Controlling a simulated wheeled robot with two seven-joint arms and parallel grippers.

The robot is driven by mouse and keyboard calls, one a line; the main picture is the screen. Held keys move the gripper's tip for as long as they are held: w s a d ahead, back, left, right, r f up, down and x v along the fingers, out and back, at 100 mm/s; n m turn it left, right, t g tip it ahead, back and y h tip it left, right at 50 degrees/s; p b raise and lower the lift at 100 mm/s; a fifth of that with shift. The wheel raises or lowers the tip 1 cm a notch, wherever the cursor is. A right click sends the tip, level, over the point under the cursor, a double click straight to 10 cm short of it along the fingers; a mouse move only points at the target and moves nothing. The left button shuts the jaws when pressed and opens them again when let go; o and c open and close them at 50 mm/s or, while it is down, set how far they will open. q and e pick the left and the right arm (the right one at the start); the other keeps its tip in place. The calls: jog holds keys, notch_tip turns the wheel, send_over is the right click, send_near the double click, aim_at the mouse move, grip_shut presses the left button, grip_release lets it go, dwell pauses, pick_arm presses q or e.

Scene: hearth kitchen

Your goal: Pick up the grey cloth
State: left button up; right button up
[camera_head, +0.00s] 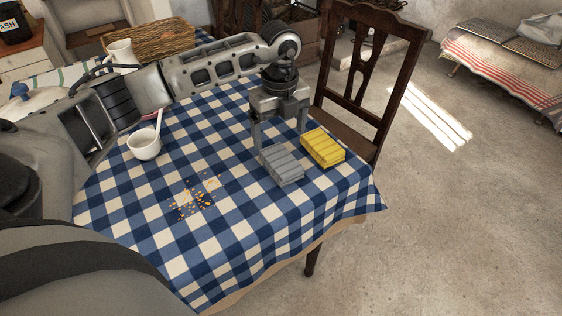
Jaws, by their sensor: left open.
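The grey cloth (282,165) lies folded in ridges on the blue and white checked tablecloth, near the table's right edge. A similar yellow cloth (322,148) lies close beside it on the right. My left gripper (279,142) points down at the far end of the grey cloth. Its two fingers are spread wide, one at the grey cloth's far left corner and one behind the yellow cloth. It holds nothing that I can see. Whether a fingertip touches either cloth I cannot tell. My right gripper is not in view.
Orange crumbs (194,196) lie in the middle. A wicker basket (150,41) and a white jug (121,53) stand at the back. A wooden chair (368,75) stands against the right side.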

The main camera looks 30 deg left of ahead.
aim_at(281, 160)
pick_arm(q)
notch_tip(281, 160, down, 8)
jog(key=shift+d+f+p, duration=0.1)
jog(key=shift+p, duration=0.2)
jog(key=c, duration=1.1)
